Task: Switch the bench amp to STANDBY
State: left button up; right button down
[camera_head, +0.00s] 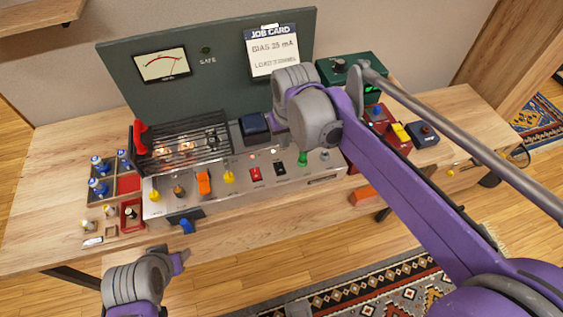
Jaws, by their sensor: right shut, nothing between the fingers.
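The bench amp (215,200) has a silver front panel with a caged top (185,150) of glowing tubes.
A dark backboard (225,75) carries a meter (161,65) and a job card (272,52). A wooden tray (113,225) of small parts stands at the left. A green box (350,72) and small coloured boxes (423,134) stand at the right.

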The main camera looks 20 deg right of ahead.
send_near(282, 169)
jog(key=x, duration=0.3)
jog(key=b+x, duration=0.1)
jog(key=x, duration=0.1)
jog(key=shift+w+f, duration=0.2)
jog(key=shift+w, duration=0.2)
jog(key=shift+s+f, duration=0.1)
jog(key=shift+f, duration=0.55)
jog(key=shift+s+f+b, duration=0.15)
jog(key=shift+f+b, duration=0.2)
jog(key=shift+f, duration=0.1)
jog(key=shift+s+r, duration=0.1)
jog(key=shift+r, duration=0.05)
jog(key=shift+w+r, duration=0.3)
jog(key=shift+w, duration=0.55)
